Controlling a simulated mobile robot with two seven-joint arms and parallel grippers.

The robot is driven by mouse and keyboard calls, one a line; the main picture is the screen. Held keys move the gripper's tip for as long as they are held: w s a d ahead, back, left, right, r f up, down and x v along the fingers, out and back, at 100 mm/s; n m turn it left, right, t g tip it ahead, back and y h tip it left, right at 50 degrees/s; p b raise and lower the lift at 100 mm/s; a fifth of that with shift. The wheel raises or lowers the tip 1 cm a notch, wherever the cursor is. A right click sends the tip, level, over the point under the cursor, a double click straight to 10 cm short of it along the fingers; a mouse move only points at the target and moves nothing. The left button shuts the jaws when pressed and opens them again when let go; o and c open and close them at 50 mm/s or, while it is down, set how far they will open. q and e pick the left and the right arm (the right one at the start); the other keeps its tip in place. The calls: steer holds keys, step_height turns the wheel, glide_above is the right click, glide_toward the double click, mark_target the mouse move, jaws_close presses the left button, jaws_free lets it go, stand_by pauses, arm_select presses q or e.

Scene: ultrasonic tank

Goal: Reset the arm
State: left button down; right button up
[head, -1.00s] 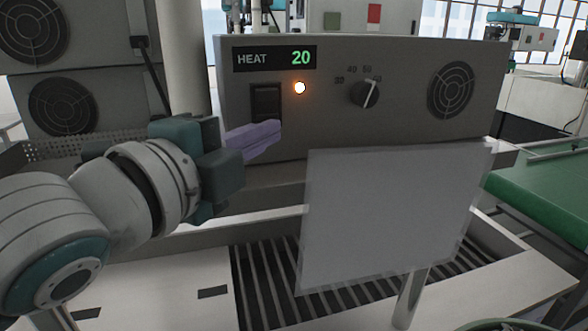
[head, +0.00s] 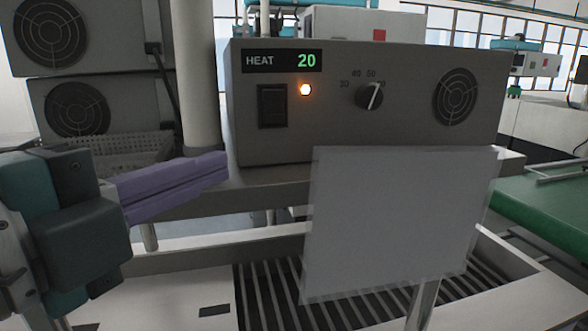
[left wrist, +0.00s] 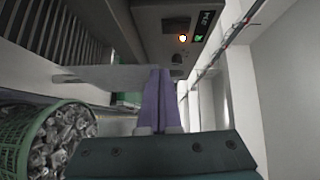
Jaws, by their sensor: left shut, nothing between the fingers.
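My left gripper (head: 226,163) is at the left of the head view, its purple fingers shut with nothing between them. The fingers point right and lie below and to the left of the control box, apart from its switch. The grey control box (head: 415,130) shows HEAT 20 on its display (head: 283,60). Its black rocker switch (head: 272,106), lit orange lamp (head: 305,89) and dial (head: 369,96) are on the front. In the left wrist view the shut fingers (left wrist: 158,85) point up the picture toward the box (left wrist: 160,25). My right gripper is not in view.
A pale translucent panel (head: 400,225) stands below the box, before a slatted tank floor (head: 265,290). A green surface (head: 545,215) is at the right. A green basket (left wrist: 25,145) of metal parts shows in the left wrist view. Vented units (head: 85,45) stand at left.

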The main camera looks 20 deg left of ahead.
arm_select(q)
steer(key=s+a+f+n+g+y, duration=0.2)
steer(key=s+f+n+g, duration=0.15)
steer(key=f+n, duration=0.25)
steer(key=s+a+f+n+g+y, duration=0.1)
steer(key=s+f+n+g+y, duration=0.1)
steer(key=f+n+g, duration=0.4)
steer(key=s+d+f+n+g+h, duration=0.1)
steer(key=s+d+f+n+g, duration=0.1)
steer(key=s+f+n+g, duration=0.65)
step_height(320, 180, up, 20)
steer(key=s+m+t+p, duration=0.2)
steer(key=t+p, duration=0.2)
steer(key=p, duration=1.5)
steer(key=shift+s+a+r+m, duration=0.15)
steer(key=shift+a+r+m, duration=0.05)
steer(key=shift+m, duration=0.15)
